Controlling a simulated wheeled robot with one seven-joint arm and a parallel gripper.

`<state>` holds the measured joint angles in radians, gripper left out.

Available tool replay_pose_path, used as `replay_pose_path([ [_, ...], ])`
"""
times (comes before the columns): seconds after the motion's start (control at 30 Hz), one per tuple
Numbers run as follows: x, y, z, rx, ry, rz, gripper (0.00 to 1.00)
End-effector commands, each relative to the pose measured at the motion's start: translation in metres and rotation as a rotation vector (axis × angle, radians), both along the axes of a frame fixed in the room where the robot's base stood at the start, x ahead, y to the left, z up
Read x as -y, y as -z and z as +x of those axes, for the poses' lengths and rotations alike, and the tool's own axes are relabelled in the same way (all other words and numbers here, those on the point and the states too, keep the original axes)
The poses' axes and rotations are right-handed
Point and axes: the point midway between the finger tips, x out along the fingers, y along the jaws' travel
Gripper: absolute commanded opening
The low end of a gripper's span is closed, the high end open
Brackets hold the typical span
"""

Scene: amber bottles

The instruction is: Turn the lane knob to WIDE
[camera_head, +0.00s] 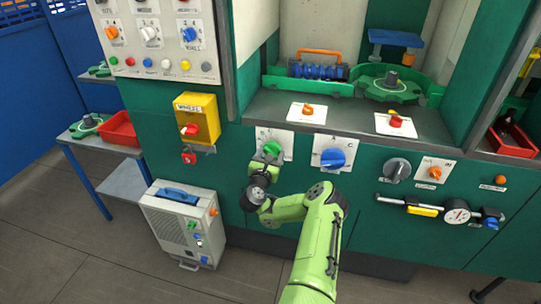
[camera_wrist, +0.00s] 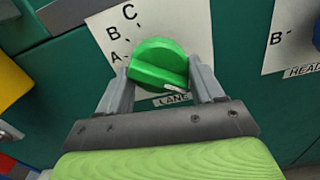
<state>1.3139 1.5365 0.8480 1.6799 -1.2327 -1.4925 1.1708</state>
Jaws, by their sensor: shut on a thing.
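The lane knob (camera_wrist: 158,62) is a round green knob with a raised ridge, on a white plate (camera_wrist: 103,28) labelled LANE. The plate carries the letters A, B and C at the knob's upper left; I see no WIDE on it. A small white mark shows on the knob's lower right side. My gripper (camera_wrist: 160,70) is shut on the knob, one finger on each side. In the head view, the green knob (camera_head: 272,149) sits on the cabinet front, with my gripper (camera_head: 268,160) at it from below.
A blue knob (camera_head: 333,158) on its own plate is just right of the lane knob. A yellow box (camera_head: 197,118) with a red knob juts out at the left. A grey portable unit (camera_head: 183,222) stands on the floor at lower left.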

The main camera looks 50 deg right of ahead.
Motion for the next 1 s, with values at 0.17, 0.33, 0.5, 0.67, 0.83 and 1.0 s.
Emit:
replay_pose_path([
  [0.17, -0.001, 0.001, 0.000, -0.003, 0.000, 0.002, 0.82],
  [0.33, 0.000, 0.001, 0.000, -0.003, 0.000, 0.001, 0.92],
  [0.5, -0.001, 0.000, 0.000, -0.002, -0.001, 0.000, 0.92],
  [0.67, -0.012, 0.003, 0.002, -0.005, -0.015, -0.005, 0.92],
  [0.83, -0.025, 0.002, -0.008, -0.006, -0.008, -0.008, 0.92],
  [1.0, -0.050, 0.003, -0.019, -0.006, -0.006, -0.008, 0.92],
])
